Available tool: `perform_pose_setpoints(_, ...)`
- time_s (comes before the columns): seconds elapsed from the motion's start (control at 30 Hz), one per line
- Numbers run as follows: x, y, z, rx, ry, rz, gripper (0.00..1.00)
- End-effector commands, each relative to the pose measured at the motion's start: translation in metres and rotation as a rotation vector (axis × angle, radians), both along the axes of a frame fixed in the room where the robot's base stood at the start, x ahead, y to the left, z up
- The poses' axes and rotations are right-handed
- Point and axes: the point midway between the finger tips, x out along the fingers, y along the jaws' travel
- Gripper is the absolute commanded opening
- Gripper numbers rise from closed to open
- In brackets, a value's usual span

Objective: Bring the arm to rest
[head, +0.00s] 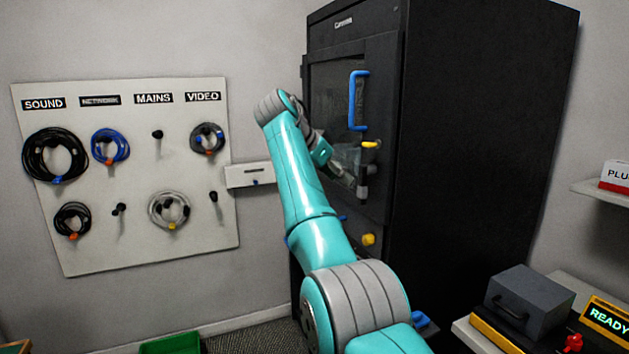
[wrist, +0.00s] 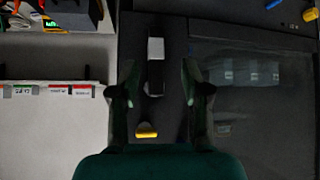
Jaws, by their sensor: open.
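My teal arm reaches up and forward to the black cabinet (head: 480,120). My gripper (head: 352,181) is by the cabinet's front, beside a dark latch with a yellow end (head: 370,145). In the wrist view, my gripper (wrist: 160,80) has its two fingers spread apart. A dark handle with a pale section (wrist: 155,50) and a yellow end piece (wrist: 146,130) show in the gap between them. I cannot tell whether the fingers touch the handle.
A blue handle (head: 358,100) stands out from the cabinet's glass door. A pegboard (head: 100,255) with coiled cables hangs at the left. A grey box (head: 528,300) and a READY sign (head: 606,318) sit at lower right. A green bin (head: 170,346) is at the bottom.

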Motion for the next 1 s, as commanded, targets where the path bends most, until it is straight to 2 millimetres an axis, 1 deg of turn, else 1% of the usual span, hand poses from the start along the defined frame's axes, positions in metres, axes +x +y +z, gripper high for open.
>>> perform_pose_setpoints(0.03,0.005,-0.001,-0.022,-0.005,0.008,0.018,0.47)
perform_pose_setpoints(0.07,0.008,-0.002,-0.035,-0.006,0.01,0.032,0.47)
perform_pose_setpoints(0.1,0.012,-0.002,-0.053,-0.01,0.011,0.053,0.47)
perform_pose_setpoints(0.17,0.018,-0.004,-0.083,-0.017,0.014,0.089,0.47)
perform_pose_setpoints(0.2,0.022,-0.004,-0.103,-0.02,0.015,0.113,0.47)
perform_pose_setpoints(0.27,0.025,-0.006,-0.132,-0.025,0.017,0.149,0.47)
perform_pose_setpoints(0.3,0.027,-0.007,-0.152,-0.028,0.017,0.172,0.47)
perform_pose_setpoints(0.47,0.028,-0.012,-0.23,-0.039,0.02,0.265,0.47)
perform_pose_setpoints(0.5,0.026,-0.013,-0.249,-0.041,0.021,0.288,0.47)
perform_pose_setpoints(0.57,0.023,-0.015,-0.277,-0.045,0.021,0.321,0.47)
perform_pose_setpoints(0.6,0.02,-0.016,-0.296,-0.046,0.02,0.343,0.47)
perform_pose_setpoints(0.67,0.014,-0.018,-0.323,-0.051,0.019,0.375,0.47)
perform_pose_setpoints(0.7,0.01,-0.019,-0.34,-0.052,0.018,0.397,0.47)
perform_pose_setpoints(0.77,0.002,-0.021,-0.366,-0.054,0.014,0.429,0.47)
perform_pose_setpoints(0.8,-0.004,-0.023,-0.383,-0.056,0.013,0.448,0.47)
perform_pose_setpoints(0.87,-0.013,-0.025,-0.408,-0.057,0.01,0.479,0.47)
perform_pose_setpoints(0.9,-0.021,-0.026,-0.424,-0.059,0.008,0.5,0.47)
perform_pose_setpoints(0.97,-0.032,-0.028,-0.447,-0.06,0.004,0.529,0.47)
perform_pose_setpoints(1.0,-0.041,-0.029,-0.462,-0.061,0.002,0.548,0.47)
